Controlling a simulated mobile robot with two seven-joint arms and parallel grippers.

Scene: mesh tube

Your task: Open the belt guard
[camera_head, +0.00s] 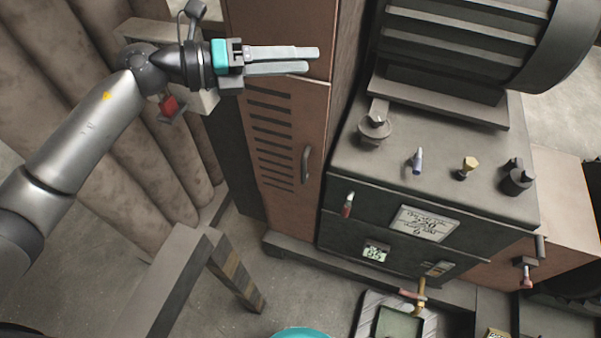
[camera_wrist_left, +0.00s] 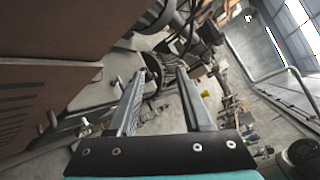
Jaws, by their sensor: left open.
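The belt guard (camera_head: 318,122) looks to be the tall reddish-brown louvred panel left of the dark machine. It appears closed, with a dark upright handle (camera_head: 306,164) on its right side. My left gripper (camera_head: 314,60) is in front of the panel's upper part, above and apart from the handle. Its two grey fingers are parted with nothing between them. In the left wrist view the open fingers (camera_wrist_left: 161,72) point past a brown surface (camera_wrist_left: 50,60) with slots on the left. The handle cannot be made out there. My right gripper is not in view.
The dark machine (camera_head: 430,195) with knobs and levers on top stands right of the panel, under a large ribbed motor (camera_head: 455,40). A grey beam with a striped post (camera_head: 238,270) stands at lower left. Some floor (camera_head: 210,300) is clear there.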

